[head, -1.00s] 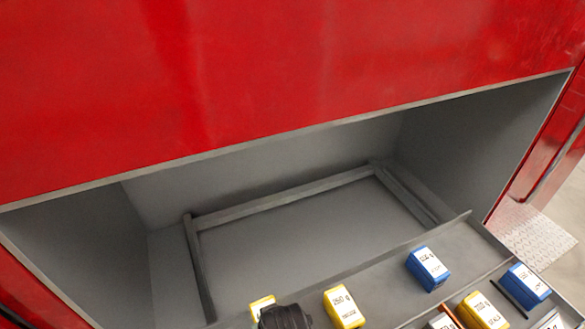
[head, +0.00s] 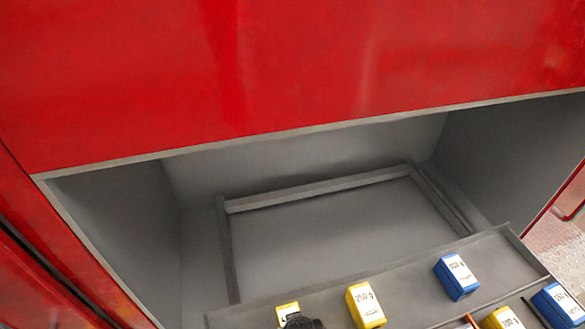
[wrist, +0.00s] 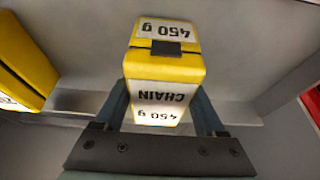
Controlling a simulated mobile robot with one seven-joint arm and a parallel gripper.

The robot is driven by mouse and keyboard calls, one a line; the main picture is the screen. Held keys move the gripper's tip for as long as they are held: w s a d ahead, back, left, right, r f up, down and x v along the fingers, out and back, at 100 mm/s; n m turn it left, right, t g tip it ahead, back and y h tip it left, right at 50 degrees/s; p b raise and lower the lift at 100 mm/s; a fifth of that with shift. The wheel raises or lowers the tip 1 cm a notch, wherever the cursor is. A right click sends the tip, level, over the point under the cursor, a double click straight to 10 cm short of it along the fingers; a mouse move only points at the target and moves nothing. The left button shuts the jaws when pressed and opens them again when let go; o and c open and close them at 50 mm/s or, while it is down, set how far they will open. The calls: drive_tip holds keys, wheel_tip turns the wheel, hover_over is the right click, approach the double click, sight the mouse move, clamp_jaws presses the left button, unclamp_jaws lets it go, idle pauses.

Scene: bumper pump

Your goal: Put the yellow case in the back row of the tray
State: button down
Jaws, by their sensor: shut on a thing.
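A yellow case with a white label (wrist: 165,68) reading "450 g" and "CHAIN" sits between the fingers of my gripper (wrist: 163,98) in the wrist view. My gripper is shut on it. In the head view the held case (head: 287,309) shows at the bottom, at the left end of the tray's back row, with my dark gripper (head: 303,322) partly covering it. The grey tray (head: 410,277) runs along the bottom. Whether the case rests on the tray floor, I cannot tell.
Another yellow case marked "250 g" (head: 366,305) stands to the right in the back row, then a blue case (head: 456,276). More yellow and blue cases stand in front, at lower right. Behind the tray is an empty grey compartment (head: 320,235) in a red body (head: 300,70).

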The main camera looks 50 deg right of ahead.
drive_tip(key=shift+c, duration=2.1)
unclamp_jaws()
drive_tip(key=shift+f, duration=0.2)
drive_tip(key=o, duration=0.4)
drive_tip(key=shift+r, duration=0.15)
drive_tip(key=v, duration=1.2)
drive_tip(key=shift+r+p, duration=0.1)
drive_tip(key=shift+p, duration=0.3)
